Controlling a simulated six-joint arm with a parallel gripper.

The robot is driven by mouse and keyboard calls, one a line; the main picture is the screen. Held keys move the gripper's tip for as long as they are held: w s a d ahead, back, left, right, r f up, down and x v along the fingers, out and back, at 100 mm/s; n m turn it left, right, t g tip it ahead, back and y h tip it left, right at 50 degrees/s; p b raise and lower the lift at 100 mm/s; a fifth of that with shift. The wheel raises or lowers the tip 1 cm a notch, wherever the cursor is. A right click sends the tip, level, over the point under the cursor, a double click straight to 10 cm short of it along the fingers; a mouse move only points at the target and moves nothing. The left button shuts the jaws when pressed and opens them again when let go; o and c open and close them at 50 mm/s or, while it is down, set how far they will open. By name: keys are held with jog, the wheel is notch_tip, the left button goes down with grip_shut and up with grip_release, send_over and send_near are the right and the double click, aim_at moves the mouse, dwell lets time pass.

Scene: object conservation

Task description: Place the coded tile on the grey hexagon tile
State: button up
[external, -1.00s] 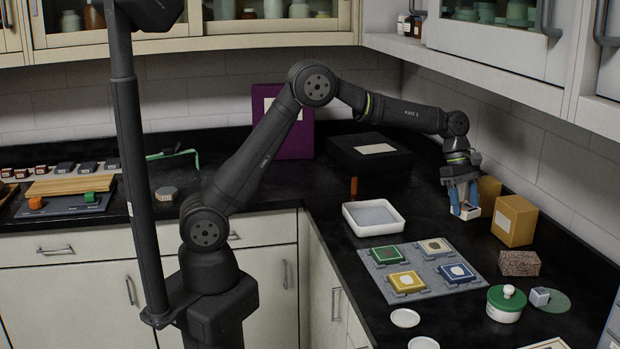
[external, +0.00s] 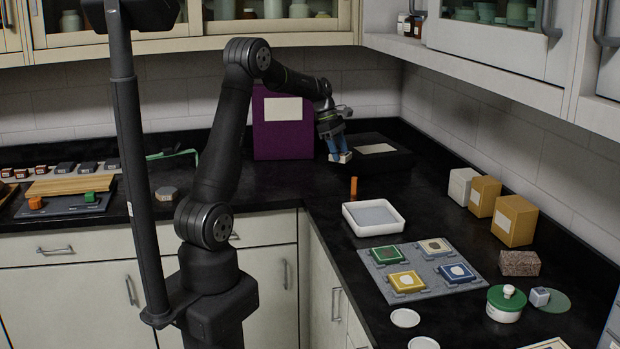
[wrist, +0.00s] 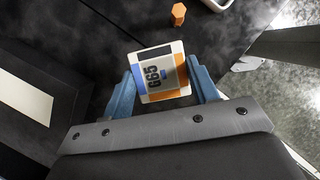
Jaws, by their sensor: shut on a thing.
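My gripper (external: 338,150) has blue fingers and is shut on the coded tile (wrist: 158,80), a white tile with orange and blue patches and the number 665. In the external view the tile (external: 345,157) is small, held above the counter in front of the black box. In the wrist view the gripper (wrist: 163,88) has one finger on each side of the tile. The grey hexagon tile (external: 167,194) lies on the left counter, well to the left of my gripper and apart from it.
An orange hexagonal piece (external: 354,187) stands near a white tray (external: 348,217). The black box (external: 400,160) and purple box (external: 272,148) stand behind. A green bent rod (external: 170,154) lies at the back left. Counter between the corner and the hexagon is mostly clear.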

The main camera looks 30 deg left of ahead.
jog(key=s+a+n+t, duration=0.1)
jog(key=s+a+n, duration=0.1)
jog(key=s+a, duration=0.65)
jog(key=s+a+n, duration=0.2)
jog(key=s+a, duration=0.2)
jog(key=a, duration=1)
jog(key=s+a+n+t, duration=0.15)
jog(key=s+a, duration=0.45)
jog(key=a, duration=0.6)
jog(key=s+a+n+y, duration=0.1)
jog(key=s+a+n, duration=0.2)
jog(key=s+a, duration=0.45)
jog(key=s+a+f, duration=0.4)
jog(key=a, duration=0.1)
jog(key=s+a+f, duration=0.2)
jog(key=s+a, duration=0.1)
jog(key=shift+s+f, duration=0.1)
jog(key=shift+f, duration=2.15)
jog(key=shift+f, duration=0.15)
jog(key=o, duration=1.1)
